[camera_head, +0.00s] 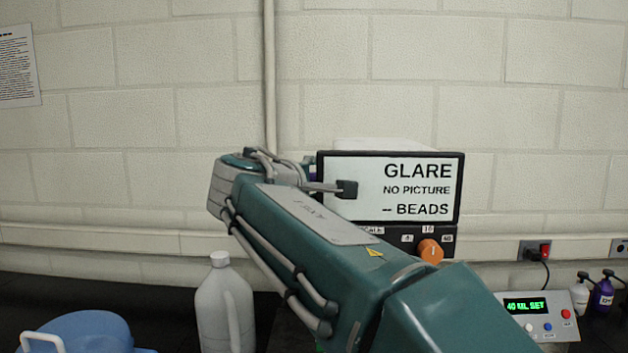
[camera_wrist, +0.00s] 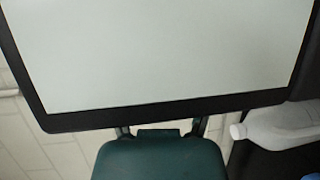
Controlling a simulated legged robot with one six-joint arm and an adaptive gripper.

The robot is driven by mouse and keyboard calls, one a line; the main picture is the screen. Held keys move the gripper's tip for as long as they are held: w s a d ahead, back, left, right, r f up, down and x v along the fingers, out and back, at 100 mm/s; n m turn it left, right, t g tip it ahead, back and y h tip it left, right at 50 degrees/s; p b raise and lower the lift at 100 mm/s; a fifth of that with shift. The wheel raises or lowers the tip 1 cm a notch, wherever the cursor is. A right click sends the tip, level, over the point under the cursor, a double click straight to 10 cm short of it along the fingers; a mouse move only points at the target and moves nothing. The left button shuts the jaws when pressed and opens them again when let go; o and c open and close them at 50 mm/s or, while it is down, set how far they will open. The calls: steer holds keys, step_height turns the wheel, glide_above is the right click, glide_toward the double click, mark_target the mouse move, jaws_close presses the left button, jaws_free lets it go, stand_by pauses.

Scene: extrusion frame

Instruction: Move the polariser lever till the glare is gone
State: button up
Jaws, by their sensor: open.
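The screen (camera_head: 350,207) stands by the wall and reads "GLARE / NO PICTURE / -- BEADS". Its pale face (camera_wrist: 165,55) fills the top of the wrist view, with no text visible there. I cannot make out the polariser lever in either view; my arm covers the area left of and below the screen. My gripper (camera_wrist: 160,130) shows at the bottom edge of the screen in the wrist view, its two fingers apart with nothing seen held. In the head view a thin rod with a dark block crosses the screen's left part; I cannot tell whether it is a finger.
An orange knob (camera_head: 430,251) sits below the screen among number labels. A white jug (camera_head: 224,305) and a blue container (camera_head: 80,335) stand at left. A control box (camera_head: 540,312) reading "40 ML SET" and small bottles (camera_head: 603,292) stand at right.

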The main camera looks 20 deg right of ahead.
steer(key=shift+a, duration=0.7)
steer(key=shift+d, duration=0.15)
jaws_close()
steer(key=shift+d, duration=0.1)
steer(key=shift+r, duration=0.15)
steer(key=shift+w+d+r+n+g+y, duration=0.25)
steer(key=shift+r+g+y, duration=0.25)
steer(key=shift+g, duration=0.3)
steer(key=shift+w+d+r+n+g+y, duration=0.1)
steer(key=shift+w+r+n+g+y, duration=0.35)
steer(key=shift+g, duration=0.35)
steer(key=shift+s, duration=0.1)
